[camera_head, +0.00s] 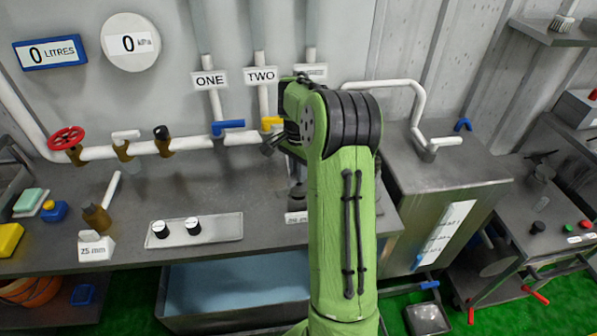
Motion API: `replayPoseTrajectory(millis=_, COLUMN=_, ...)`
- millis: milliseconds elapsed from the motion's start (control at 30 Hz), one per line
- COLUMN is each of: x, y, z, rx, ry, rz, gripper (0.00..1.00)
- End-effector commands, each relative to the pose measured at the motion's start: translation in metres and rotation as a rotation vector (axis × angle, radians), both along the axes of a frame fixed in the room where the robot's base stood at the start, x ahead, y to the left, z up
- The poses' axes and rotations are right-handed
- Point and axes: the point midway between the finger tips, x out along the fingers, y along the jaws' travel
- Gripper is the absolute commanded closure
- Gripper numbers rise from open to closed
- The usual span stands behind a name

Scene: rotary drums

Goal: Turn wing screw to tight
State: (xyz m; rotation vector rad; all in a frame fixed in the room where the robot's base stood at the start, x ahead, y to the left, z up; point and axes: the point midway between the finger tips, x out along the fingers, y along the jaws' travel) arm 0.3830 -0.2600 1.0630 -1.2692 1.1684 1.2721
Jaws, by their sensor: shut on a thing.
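My gripper (272,145) shows only in part, as dark pieces at the left of my green arm. It is just below the yellow valve handle (271,123), over the back of the grey bench. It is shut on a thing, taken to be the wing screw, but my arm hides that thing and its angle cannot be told. A dark fitting shows in part below the gripper, with a small label plate in front, partly behind my arm.
A white pipe (100,152) runs along the wall, with a red wheel (66,138) and a blue handle (228,124). A steel cabinet (440,190) stands at right. The bench's middle left is fairly clear.

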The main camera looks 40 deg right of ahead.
Motion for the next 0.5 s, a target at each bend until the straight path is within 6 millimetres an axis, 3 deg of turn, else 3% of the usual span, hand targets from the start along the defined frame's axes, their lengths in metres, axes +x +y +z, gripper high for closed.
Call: replayPoseTrajectory(millis=500, x=0.001, y=-0.0008, z=-0.0008, rx=-0.003, ry=-0.006, rz=-0.491, gripper=1.0)
